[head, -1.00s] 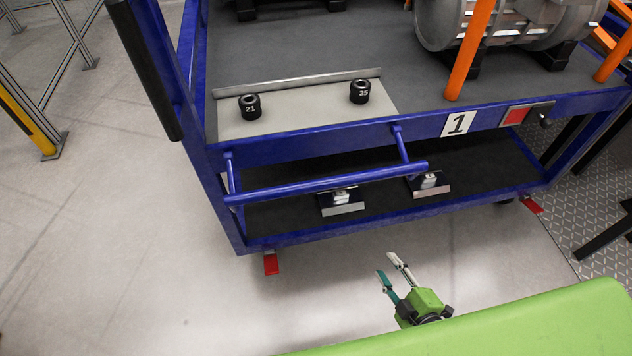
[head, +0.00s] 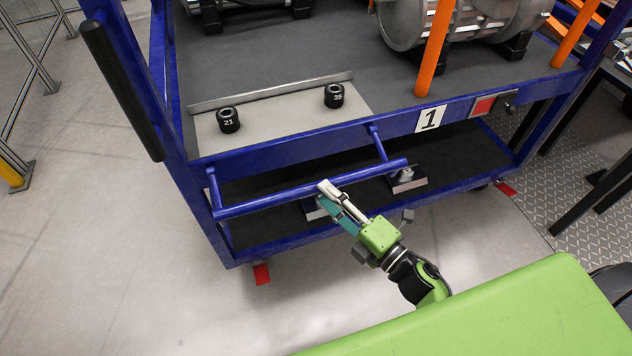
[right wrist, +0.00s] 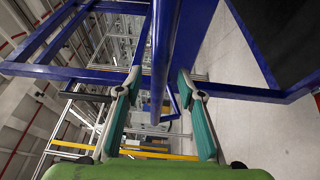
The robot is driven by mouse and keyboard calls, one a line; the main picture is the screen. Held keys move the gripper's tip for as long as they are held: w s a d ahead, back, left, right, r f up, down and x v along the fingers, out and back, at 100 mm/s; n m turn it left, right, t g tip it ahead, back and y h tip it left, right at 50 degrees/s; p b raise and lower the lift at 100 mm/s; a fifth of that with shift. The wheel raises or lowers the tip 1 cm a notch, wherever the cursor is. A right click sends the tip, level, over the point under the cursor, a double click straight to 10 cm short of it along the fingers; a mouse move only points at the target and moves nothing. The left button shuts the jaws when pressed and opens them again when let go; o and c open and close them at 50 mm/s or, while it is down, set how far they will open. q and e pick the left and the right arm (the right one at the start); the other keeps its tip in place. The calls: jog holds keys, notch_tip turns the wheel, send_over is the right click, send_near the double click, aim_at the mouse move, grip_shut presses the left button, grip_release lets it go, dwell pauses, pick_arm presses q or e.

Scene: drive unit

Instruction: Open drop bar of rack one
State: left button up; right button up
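Rack one (head: 260,144) is a blue frame cart with a "1" label (head: 430,119) on its front. Its drop bar (head: 262,203) is a blue tube held out in front of the rack by two short arms. My right gripper (head: 325,193) is at the bar's middle, its fingertips overlapping the bar in the head view. In the right wrist view, the bar (right wrist: 163,45) passes between the two spread fingers, with a gap visible on both sides. My left gripper is not in view.
Two black cylinders, marked 21 (head: 228,120) and 35 (head: 334,95), stand on the upper deck. Orange posts (head: 435,50) and a large metal drum stand further right. A metal block (head: 407,180) is on the lower shelf. Open floor (head: 110,250) lies left.

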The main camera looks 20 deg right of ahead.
aim_at(316, 186)
jog(key=shift+x, duration=2.25)
jog(key=shift+c, duration=0.2)
